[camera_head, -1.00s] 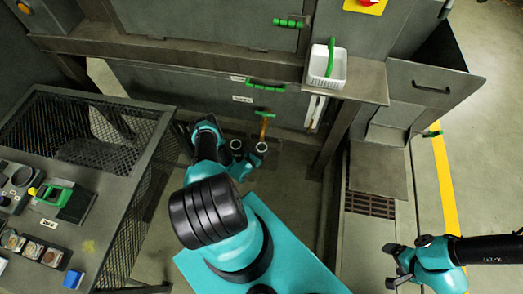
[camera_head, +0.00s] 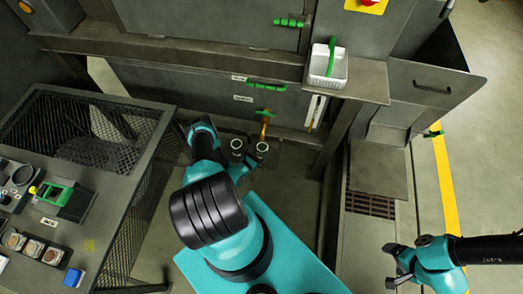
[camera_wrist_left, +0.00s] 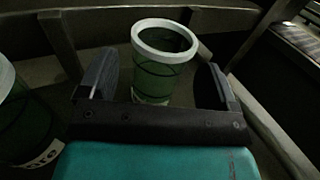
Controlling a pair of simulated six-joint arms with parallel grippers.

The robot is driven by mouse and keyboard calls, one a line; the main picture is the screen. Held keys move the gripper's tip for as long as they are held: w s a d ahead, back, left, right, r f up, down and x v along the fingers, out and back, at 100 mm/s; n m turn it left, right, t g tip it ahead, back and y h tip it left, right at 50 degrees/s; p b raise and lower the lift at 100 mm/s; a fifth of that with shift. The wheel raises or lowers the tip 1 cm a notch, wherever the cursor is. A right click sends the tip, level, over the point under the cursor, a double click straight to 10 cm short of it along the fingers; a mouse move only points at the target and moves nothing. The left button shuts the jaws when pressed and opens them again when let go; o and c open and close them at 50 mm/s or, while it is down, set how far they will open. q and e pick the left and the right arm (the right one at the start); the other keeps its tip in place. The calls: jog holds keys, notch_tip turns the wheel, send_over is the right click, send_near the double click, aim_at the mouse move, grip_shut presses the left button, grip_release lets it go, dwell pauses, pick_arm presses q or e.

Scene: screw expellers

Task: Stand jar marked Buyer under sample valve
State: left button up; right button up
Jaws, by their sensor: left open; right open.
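Two small jars with white rims stand close together on the ledge below the machine, a left jar (camera_head: 237,145) and a right jar (camera_head: 262,148). The brass sample valve (camera_head: 265,122) with a green handle is just behind the right jar. My left gripper (camera_head: 252,160) is open at the jars. In the left wrist view a green jar (camera_wrist_left: 163,75) stands upright between its spread fingers, with no label readable. Another jar (camera_wrist_left: 20,115) at the left edge has a partly cut label. Which one is Buyer I cannot tell. My right gripper (camera_head: 392,265) is open and empty at the lower right.
A mesh-sided bench (camera_head: 105,185) with samples and a green device stands at left. A white basket (camera_head: 327,68) sits on a shelf above and right of the valve. A post (camera_head: 338,140) stands right of the jars. A floor grate (camera_head: 370,204) lies further right.

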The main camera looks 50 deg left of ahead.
pick_arm(q)
jog(key=s+d, duration=0.1)
jog(key=s, duration=0.8)
jog(key=shift+d, duration=0.15)
